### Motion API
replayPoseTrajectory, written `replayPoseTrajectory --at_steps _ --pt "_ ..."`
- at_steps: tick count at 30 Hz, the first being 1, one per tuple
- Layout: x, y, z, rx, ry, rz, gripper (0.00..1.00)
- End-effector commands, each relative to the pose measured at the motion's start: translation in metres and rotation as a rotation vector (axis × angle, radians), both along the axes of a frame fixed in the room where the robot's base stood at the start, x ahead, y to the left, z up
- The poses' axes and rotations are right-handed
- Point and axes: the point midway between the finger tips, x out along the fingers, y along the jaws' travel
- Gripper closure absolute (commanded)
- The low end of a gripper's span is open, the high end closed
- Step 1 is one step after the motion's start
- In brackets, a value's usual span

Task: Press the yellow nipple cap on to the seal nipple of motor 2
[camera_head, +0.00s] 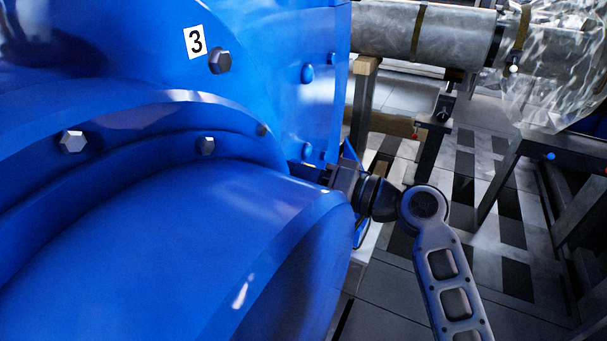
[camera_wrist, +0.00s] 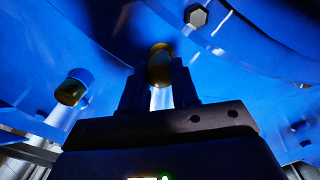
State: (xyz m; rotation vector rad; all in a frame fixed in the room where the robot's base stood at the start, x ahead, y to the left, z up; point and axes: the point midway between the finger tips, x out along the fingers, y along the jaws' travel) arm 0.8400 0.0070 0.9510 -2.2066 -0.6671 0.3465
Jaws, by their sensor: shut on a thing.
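A large blue motor housing (camera_head: 200,215) fills the left of the head view and carries a label reading 3. The wrist view shows blue housing (camera_wrist: 250,65) close in front of my gripper (camera_wrist: 159,72). Its two dark fingers are shut on a small yellow cap (camera_wrist: 159,62), upright between the tips. I cannot tell whether the cap touches a nipple or the housing behind it. A brass-coloured fitting (camera_wrist: 72,90) stands off to the left in the wrist view, clear of the fingers. In the head view my fingertips and the cap are hidden behind the housing's right edge.
Hex bolt heads (camera_head: 73,141) stud the housing, one (camera_wrist: 197,16) just beyond the fingers. At the right are a grey metal cylinder (camera_head: 430,32) on a stand, clear plastic wrapping (camera_head: 555,65) and dark frames. Tiled floor (camera_head: 390,290) shows around my arm.

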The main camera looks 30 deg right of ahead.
Motion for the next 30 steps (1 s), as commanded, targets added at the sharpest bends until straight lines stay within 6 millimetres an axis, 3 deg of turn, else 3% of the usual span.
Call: replayPoseTrajectory --at_steps 20,21,30 --pt "0.013 0.010 0.000 0.001 0.000 0.001 0.99" --pt "0.013 0.010 0.000 0.001 0.000 0.001 0.70" --pt "0.013 0.009 0.000 0.000 -0.001 0.001 0.41"
